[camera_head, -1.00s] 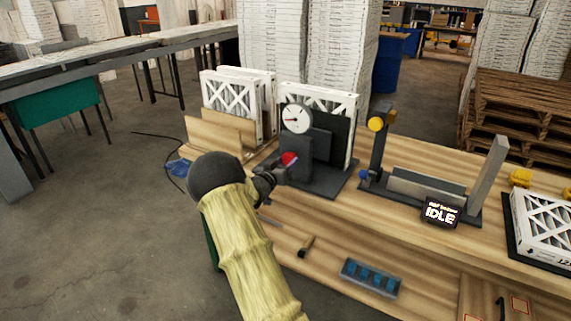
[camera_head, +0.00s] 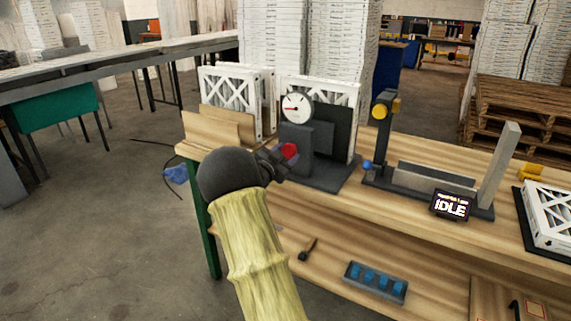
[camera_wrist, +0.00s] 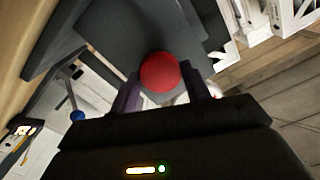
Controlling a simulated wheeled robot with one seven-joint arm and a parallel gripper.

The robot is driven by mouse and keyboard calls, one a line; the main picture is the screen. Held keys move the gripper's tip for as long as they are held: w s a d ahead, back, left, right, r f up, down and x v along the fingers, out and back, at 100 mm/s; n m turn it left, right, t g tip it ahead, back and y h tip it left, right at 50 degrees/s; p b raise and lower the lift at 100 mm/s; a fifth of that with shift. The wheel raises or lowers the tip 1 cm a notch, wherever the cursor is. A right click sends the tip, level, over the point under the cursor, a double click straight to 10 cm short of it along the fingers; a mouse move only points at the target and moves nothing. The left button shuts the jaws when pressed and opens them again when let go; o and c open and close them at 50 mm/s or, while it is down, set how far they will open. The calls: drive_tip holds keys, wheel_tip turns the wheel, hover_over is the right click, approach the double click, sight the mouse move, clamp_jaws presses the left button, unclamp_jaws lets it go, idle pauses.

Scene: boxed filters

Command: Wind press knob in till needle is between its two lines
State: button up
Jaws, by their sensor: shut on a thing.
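The press (camera_head: 318,150) is a dark grey fixture on the wooden bench, with a white-faced round gauge (camera_head: 296,107) on top. The gauge's needle looks reddish and points left; its two lines are too small to make out. The red knob (camera_head: 289,151) is on the press's near left side. In the wrist view the round red knob (camera_wrist: 160,72) sits between the fingers of my gripper (camera_wrist: 168,88). My gripper (camera_head: 279,160) is shut on the knob, and my arm partly hides that side in the head view.
Right of the press stands a dark fixture with a yellow knob (camera_head: 379,109), a blue knob (camera_head: 367,165) and a screen reading IDLE (camera_head: 452,206). White framed filters (camera_head: 232,90) stand behind. A blue tray (camera_head: 375,281) lies on the lower shelf.

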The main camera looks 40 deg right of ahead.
drive_tip(key=shift+m+b, duration=0.85)
drive_tip(key=shift+m, duration=0.15)
drive_tip(key=o, duration=1)
drive_tip(key=v, duration=1.7)
drive_tip(key=shift+a, duration=0.2)
